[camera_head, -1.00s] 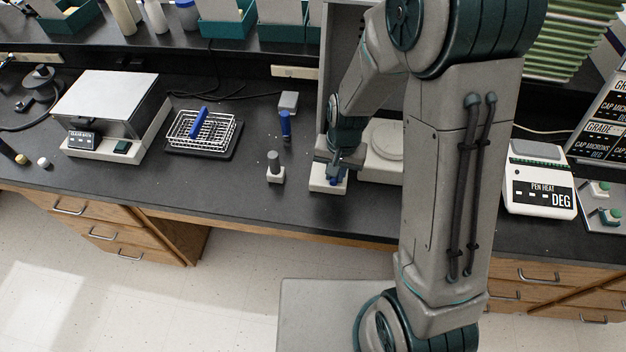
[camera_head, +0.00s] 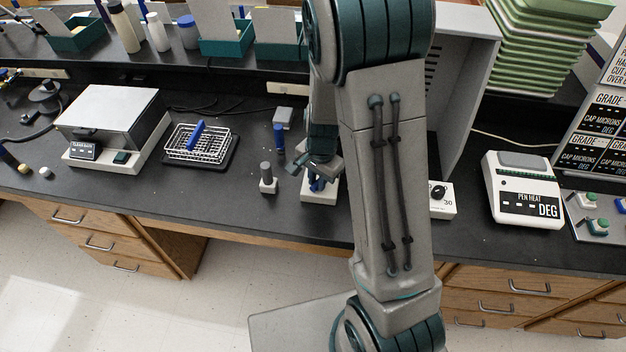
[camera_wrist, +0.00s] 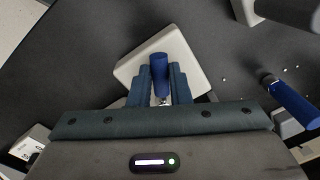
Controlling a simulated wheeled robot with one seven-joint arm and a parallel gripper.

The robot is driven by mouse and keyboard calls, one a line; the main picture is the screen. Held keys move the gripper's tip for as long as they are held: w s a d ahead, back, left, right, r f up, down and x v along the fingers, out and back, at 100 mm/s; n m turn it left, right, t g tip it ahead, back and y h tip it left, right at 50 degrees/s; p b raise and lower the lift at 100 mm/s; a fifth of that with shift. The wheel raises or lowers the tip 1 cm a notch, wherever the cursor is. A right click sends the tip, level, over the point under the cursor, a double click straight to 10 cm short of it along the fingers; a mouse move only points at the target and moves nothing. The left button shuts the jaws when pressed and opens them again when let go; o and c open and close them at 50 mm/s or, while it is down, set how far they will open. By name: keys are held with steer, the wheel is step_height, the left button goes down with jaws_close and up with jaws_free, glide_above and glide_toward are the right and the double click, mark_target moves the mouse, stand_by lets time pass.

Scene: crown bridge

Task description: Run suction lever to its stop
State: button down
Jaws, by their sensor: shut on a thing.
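The suction lever I hold has a blue handle (camera_head: 316,184) on a white base block (camera_head: 318,197) near the front edge of the bench. In the wrist view the same blue handle (camera_wrist: 160,72) stands between the two dark fingers, over its pale base (camera_wrist: 188,52). My gripper (camera_head: 318,170) is shut on the handle, with a finger on each side of it, as the wrist view (camera_wrist: 160,88) shows. The lever's pivot is mostly hidden by the fingers. No label or stop mark on it is readable.
Another blue-handled lever (camera_head: 279,137) stands behind to the left, and a grey-handled one (camera_head: 266,173) stands on a white base to the left. A wire rack (camera_head: 197,145) and a balance (camera_head: 115,130) are further left. A DEG unit (camera_head: 523,190) is at right.

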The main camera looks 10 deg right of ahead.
steer(key=c, duration=1.3)
jaws_free()
steer(key=shift+c, duration=0.2)
steer(key=shift+r, duration=0.15)
step_height(320, 180, up, 14)
steer(key=shift+s+d+f+p, duration=0.25)
steer(key=shift+s+p, duration=0.1)
steer(key=shift+p, duration=0.1)
steer(key=s+r+n+t, duration=0.1)
steer(key=s+r+n, duration=0.2)
steer(key=s+n, duration=0.2)
steer(key=s+r+n+t, duration=0.1)
steer(key=s+r+n, duration=0.3)
steer(key=s, duration=0.6)
steer(key=shift+n+h, duration=0.3)
steer(key=shift+n, duration=0.4)
